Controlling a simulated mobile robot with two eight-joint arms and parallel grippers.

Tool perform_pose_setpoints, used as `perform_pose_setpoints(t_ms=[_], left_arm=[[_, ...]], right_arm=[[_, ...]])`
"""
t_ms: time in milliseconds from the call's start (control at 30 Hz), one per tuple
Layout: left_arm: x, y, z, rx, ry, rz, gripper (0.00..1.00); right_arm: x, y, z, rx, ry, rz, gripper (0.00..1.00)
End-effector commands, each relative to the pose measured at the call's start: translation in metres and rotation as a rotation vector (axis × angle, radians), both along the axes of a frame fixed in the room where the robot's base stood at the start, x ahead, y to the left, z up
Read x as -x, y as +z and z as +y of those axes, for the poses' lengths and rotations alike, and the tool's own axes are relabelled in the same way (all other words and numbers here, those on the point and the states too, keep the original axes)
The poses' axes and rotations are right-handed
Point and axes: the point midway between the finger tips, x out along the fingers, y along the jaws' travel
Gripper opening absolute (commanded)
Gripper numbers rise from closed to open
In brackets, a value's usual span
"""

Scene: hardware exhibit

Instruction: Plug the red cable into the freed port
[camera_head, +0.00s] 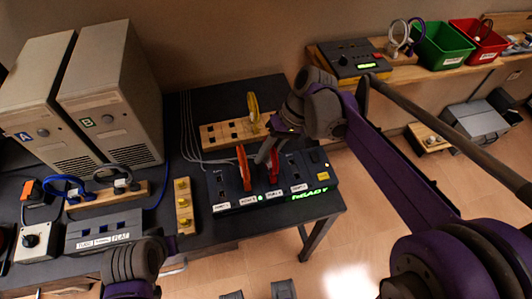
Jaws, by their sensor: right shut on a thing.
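A dark port panel (222,206) with white labels stands at the front of the black table, with a lit green "READY" sign by its right end. Two red cable pieces rise from it: a left one (243,168) and a right one (274,172). I cannot tell whether that cable's plug is seated in a port. My left wrist shows at the bottom left, but its gripper does not.
A wooden block (218,136) with a yellow cable (253,106) stands behind the panel. A wooden strip with yellow knobs (184,205) is to its left. Two beige towers (110,95), blue cables and a switch box (38,240) fill the left. Grey wires run behind the panel.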

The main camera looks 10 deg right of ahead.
Motion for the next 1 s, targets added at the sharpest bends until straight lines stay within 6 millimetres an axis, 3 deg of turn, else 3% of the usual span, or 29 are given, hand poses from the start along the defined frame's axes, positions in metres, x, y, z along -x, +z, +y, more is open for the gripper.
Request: perform_pose_setpoints(t_ms=[900, 933, 1000], left_arm=[[0.0009, -0.0037, 0.0000, 0.000, 0.000, 0.002, 0.50], [0.0009, -0.0037, 0.0000, 0.000, 0.000, 0.002, 0.50], [0.0009, -0.0037, 0.0000, 0.000, 0.000, 0.002, 0.50]], right_arm=[[0.0000, -0.0062, -0.0004, 0.000, 0.000, 0.000, 0.00], [0.0000, -0.0062, -0.0004, 0.000, 0.000, 0.000, 0.25], [0.0000, -0.0062, -0.0004, 0.000, 0.000, 0.000, 0.38]])
